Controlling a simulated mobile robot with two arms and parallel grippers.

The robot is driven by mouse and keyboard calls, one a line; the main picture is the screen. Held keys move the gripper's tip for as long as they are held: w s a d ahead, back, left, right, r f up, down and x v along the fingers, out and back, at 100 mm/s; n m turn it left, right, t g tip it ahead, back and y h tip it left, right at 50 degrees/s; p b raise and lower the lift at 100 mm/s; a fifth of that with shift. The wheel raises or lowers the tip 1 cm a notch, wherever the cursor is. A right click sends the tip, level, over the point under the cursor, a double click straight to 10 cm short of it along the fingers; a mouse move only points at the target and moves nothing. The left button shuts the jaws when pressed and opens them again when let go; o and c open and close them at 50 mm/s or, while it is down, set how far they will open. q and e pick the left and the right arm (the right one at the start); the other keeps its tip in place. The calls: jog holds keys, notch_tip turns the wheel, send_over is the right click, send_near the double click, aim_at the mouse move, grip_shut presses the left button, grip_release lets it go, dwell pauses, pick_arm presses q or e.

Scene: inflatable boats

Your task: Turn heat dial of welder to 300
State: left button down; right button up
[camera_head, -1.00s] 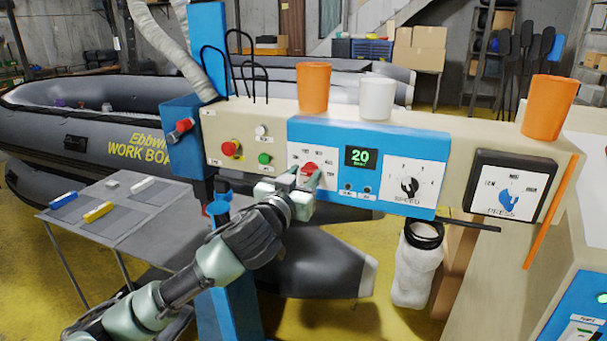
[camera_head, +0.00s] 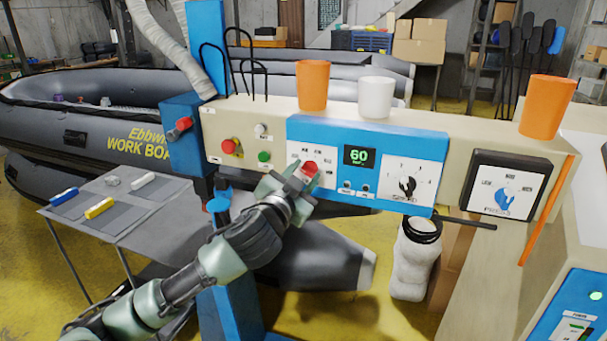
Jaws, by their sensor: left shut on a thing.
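The welder (camera_head: 470,145) is a long beige housing with a blue control panel (camera_head: 425,155). Its red heat dial (camera_head: 310,169) sits on a white plate at the panel's left end. My left gripper (camera_head: 300,180) is at this dial, shut on it, and partly hides the dial and its scale. The green digits on the display (camera_head: 359,157) beside it read 60. The black speed dial (camera_head: 407,186) is on the panel's right side. My right gripper is not in view.
A red button (camera_head: 229,146) and a green button (camera_head: 264,157) are left of the panel. A blue press dial (camera_head: 506,199) is at the right. Orange cups (camera_head: 312,86) and a white cup (camera_head: 376,98) stand on top. A grey table (camera_head: 105,225) is at the left.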

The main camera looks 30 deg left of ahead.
pick_arm(q)
jog(key=c, duration=0.9)
grip_release()
jog(key=shift+s+d+f, duration=0.15)
jog(key=shift+s, duration=0.25)
jog(key=b+v, duration=0.2)
jog(key=v, duration=0.5)
jog(key=shift+b, duration=0.4)
